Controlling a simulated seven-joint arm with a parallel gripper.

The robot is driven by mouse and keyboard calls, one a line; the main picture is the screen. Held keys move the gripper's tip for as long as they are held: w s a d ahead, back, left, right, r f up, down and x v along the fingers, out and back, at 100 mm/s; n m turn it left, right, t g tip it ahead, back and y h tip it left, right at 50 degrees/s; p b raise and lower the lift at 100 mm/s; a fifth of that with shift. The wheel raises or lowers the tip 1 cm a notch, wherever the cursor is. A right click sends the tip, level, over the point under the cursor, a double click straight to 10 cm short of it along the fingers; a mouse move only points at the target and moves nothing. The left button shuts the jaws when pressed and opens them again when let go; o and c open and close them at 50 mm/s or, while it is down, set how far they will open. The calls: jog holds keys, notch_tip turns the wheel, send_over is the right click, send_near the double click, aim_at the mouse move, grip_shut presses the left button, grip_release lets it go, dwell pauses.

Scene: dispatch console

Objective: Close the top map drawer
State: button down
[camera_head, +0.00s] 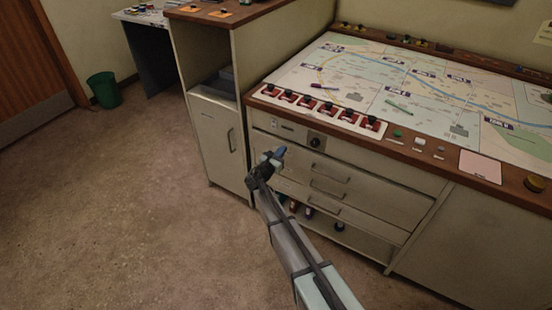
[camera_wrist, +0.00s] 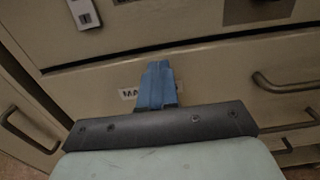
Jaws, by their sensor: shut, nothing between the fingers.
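The top map drawer (camera_head: 345,176) is a cream front with a bar handle, just below the console's fixed panel. In the wrist view its front (camera_wrist: 210,75) carries a partly hidden label (camera_wrist: 128,93) reading "MA" and a handle (camera_wrist: 285,86) to the right. A dark gap runs along its top edge; I cannot tell how far it stands out. My gripper (camera_head: 280,153) is at the left part of the drawer front, its blue fingers (camera_wrist: 156,70) shut and empty. They cover part of the label. Whether they touch the front is unclear.
Lower drawers and an open shelf (camera_head: 370,242) lie beneath. The panel above has a dark knob plate (camera_head: 316,141). A cabinet door (camera_head: 217,135) with a handle is to the left. The map tabletop (camera_head: 350,75) overhangs with red switches (camera_head: 320,107).

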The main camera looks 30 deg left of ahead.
aim_at(287, 144)
jog(key=shift+w, duration=0.95)
jog(key=shift+w, duration=1.2)
jog(key=shift+w+r, duration=0.1)
jog(key=s, duration=1.5)
